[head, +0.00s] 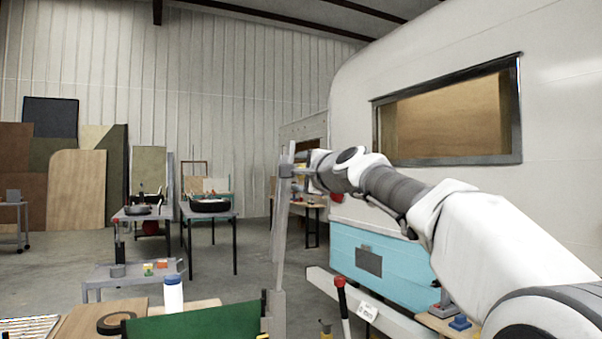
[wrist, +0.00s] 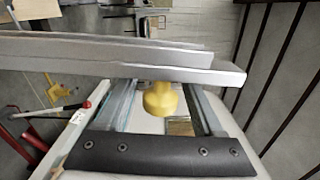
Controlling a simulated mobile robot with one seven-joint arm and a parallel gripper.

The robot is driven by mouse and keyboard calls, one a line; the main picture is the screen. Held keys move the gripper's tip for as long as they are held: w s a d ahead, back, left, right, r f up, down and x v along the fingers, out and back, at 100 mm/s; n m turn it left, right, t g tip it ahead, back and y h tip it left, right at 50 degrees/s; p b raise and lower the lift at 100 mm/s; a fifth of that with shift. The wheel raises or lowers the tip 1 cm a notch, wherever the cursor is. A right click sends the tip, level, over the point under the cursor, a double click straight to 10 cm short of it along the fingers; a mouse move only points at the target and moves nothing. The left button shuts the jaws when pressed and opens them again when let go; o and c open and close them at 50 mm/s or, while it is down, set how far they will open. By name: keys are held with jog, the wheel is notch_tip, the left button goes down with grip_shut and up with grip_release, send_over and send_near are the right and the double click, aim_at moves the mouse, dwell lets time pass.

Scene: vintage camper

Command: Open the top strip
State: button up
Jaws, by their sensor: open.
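Long pale-grey strips (head: 281,225) stand nearly upright in the middle of the head view, left of the camper. In the wrist view they run across the picture as two overlapping strips, an upper one (wrist: 100,41) and a lower one (wrist: 100,66). I cannot tell which is the top strip. My gripper (head: 296,171) is at the upper part of the strips. Its jaws are open and nothing is held. Two grey finger-like parts reach toward the lower strip in the wrist view. Whether they touch it is unclear.
The camper (head: 430,60) fills the right side, with a dark-framed window (head: 445,115). A white bottle (head: 173,295) stands front left. A yellow object (wrist: 160,98) shows beyond my gripper.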

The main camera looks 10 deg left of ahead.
jog(key=b+v, duration=0.4)
jog(key=v, duration=1.3)
jog(key=shift+d+b, duration=0.2)
jog(key=shift+b, duration=0.1)
jog(key=shift+s, duration=0.15)
jog(key=s+d+f+n+g+h, duration=0.4)
jog(key=s+f, duration=0.5)
jog(key=f, duration=0.5)
jog(key=s+d+f+n+g+h, duration=0.3)
jog(key=s+d+f, duration=0.5)
jog(key=f, duration=0.6)
jog(key=s+d+f+n+g+h, duration=0.25)
jog(key=s+d+f+n, duration=0.2)
jog(key=s+f, duration=0.75)
notch_tip(320, 180, up, 26)
jog(key=w+p, duration=0.2)
jog(key=p, duration=2.6)
jog(key=shift+w+a+n, duration=0.15)
jog(key=shift+w+n, duration=0.2)
jog(key=shift+n, duration=0.1)
jog(key=shift+h, duration=0.25)
jog(key=shift+c, duration=1.3)
jog(key=shift+w, duration=0.1)
jog(key=shift+c, duration=0.2)
